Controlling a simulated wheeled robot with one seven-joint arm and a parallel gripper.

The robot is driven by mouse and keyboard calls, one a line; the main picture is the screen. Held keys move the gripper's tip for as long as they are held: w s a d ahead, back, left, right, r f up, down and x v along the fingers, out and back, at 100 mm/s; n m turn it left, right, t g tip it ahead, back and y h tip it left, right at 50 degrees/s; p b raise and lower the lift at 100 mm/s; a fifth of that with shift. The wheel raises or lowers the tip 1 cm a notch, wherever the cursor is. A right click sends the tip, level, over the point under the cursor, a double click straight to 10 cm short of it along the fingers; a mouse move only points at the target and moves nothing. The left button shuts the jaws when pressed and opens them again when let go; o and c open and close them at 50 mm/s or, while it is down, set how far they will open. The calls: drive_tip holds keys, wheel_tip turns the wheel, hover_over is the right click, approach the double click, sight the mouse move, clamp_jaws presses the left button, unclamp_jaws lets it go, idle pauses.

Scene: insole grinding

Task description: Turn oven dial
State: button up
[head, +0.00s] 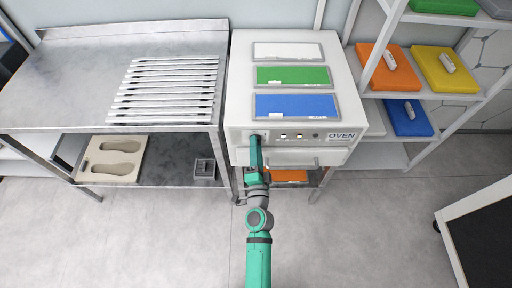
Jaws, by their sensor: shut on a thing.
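The oven (241,80) is a white box with a front panel labelled OVEN, with white, green and blue sheets on its top. Several small round controls (299,136) show along the panel. My green and grey arm reaches up from the bottom of the view. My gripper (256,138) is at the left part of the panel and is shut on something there. The dial at that spot is hidden behind the gripper, so its angle cannot be seen. The oven handle (316,163) is just below and to the right of the gripper.
A steel table (80,75) with a slatted rack (165,90) stands left; its lower shelf holds an insole mould (112,158) and a small grey box (204,169). Shelves (388,155) with coloured sheets stand right. A white-framed dark panel (485,235) is at lower right. Open floor lies in front.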

drive_tip(key=o, duration=1)
drive_tip(key=shift+w, duration=0.1)
drive_tip(key=shift+o, duration=0.2)
drive_tip(key=s, duration=1.1)
drive_tip(key=shift+d+f, duration=0.2)
drive_tip(key=shift+f, duration=0.2)
